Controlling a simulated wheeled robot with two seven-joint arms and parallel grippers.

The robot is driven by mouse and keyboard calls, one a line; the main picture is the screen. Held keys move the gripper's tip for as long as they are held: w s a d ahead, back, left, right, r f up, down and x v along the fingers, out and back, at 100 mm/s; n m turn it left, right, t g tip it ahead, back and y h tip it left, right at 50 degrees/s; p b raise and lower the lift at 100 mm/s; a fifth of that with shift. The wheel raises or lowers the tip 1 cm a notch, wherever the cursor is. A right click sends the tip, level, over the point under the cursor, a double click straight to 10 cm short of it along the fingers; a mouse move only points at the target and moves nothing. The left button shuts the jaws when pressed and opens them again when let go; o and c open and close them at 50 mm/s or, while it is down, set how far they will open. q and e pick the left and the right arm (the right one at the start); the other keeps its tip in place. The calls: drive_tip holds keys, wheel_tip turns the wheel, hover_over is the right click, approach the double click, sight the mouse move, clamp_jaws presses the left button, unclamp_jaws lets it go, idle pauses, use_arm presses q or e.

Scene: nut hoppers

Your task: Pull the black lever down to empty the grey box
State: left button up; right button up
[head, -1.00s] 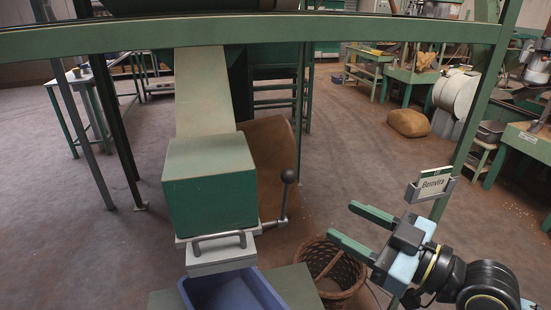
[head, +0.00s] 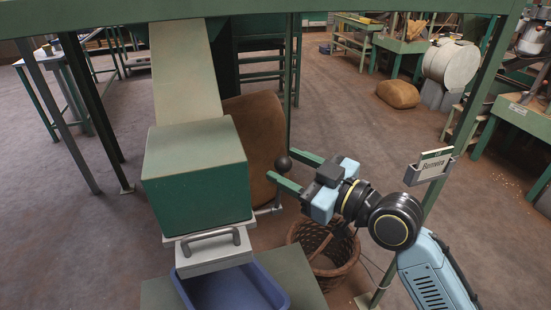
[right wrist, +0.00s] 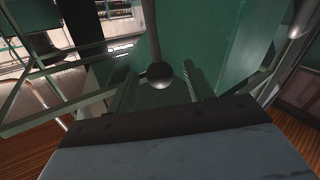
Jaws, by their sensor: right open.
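The black lever's round knob (head: 283,164) stands at the top of a grey rod to the right of the green hopper (head: 197,185). Under the hopper is a grey box (head: 213,254) with a bar handle on its front. My right gripper (head: 281,165) is open, its two green fingers on either side of the knob in the head view. In the right wrist view the knob (right wrist: 160,75) shows between the fingers (right wrist: 160,88); I cannot tell whether they touch it. My left gripper is not in view.
A blue bin (head: 235,291) stands below the grey box. A wicker basket (head: 325,257) is on the floor below my right arm. A sign holder (head: 430,168) sits on the green post at the right. A brown sack (head: 255,140) stands behind the hopper.

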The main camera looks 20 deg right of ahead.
drive_tip(key=shift+x, duration=1.9)
clamp_jaws()
